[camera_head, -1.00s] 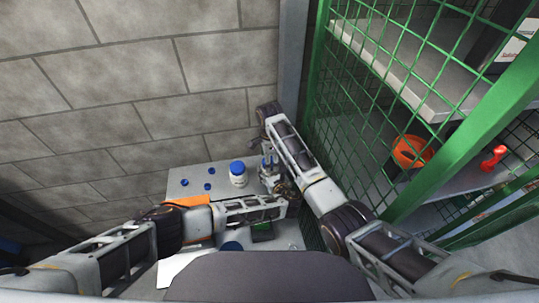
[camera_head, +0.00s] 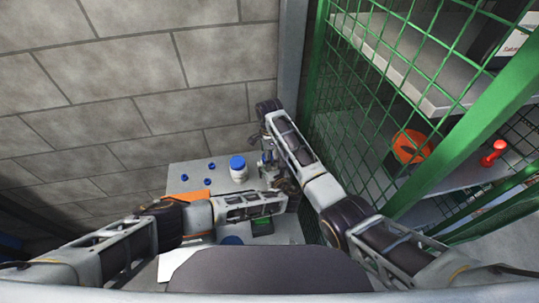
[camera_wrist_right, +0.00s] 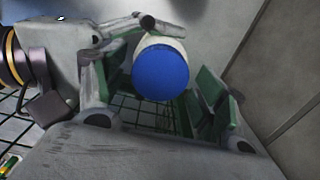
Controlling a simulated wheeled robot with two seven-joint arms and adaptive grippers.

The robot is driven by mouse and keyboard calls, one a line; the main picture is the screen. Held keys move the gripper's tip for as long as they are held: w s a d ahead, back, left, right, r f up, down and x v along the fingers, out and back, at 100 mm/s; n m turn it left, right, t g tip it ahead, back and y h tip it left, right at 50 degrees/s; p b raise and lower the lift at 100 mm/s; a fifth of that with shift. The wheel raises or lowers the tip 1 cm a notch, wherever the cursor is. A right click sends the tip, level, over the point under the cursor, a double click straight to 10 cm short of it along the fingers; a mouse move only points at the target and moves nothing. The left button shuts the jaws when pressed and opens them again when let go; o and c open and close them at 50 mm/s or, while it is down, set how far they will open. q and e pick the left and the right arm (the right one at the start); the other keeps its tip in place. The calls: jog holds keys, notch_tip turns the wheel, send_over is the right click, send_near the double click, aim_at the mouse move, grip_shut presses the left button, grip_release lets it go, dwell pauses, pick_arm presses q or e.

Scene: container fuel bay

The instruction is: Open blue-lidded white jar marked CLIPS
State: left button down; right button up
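A white jar with a blue lid (camera_head: 238,169) stands upright on the grey table top. Its CLIPS marking is too small to read. My right gripper (camera_head: 268,163) is just to the right of the jar. In the right wrist view the blue lid (camera_wrist_right: 160,73) faces the camera, with a little white behind it. It shows between the green-padded fingers of my right gripper (camera_wrist_right: 168,80), which are apart. I cannot tell whether they touch the jar. My left forearm crosses in front of the jar, and my left gripper (camera_head: 281,197) is close below the right one, its fingers hidden.
Several small blue pieces (camera_head: 207,181) lie left of the jar. An orange item (camera_head: 190,197), a green item (camera_head: 262,226) and a blue round item (camera_head: 232,240) are nearer me. A block wall (camera_head: 130,80) stands behind, a green mesh cage (camera_head: 350,110) at right.

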jog(key=shift+r, duration=0.1)
jog(key=shift+r, duration=2.2)
jog(key=shift+c, duration=0.2)
jog(key=shift+r, duration=1.75)
jog(key=shift+f, duration=0.2)
jog(key=shift+f, duration=3.85)
jog(key=shift+c, duration=0.4)
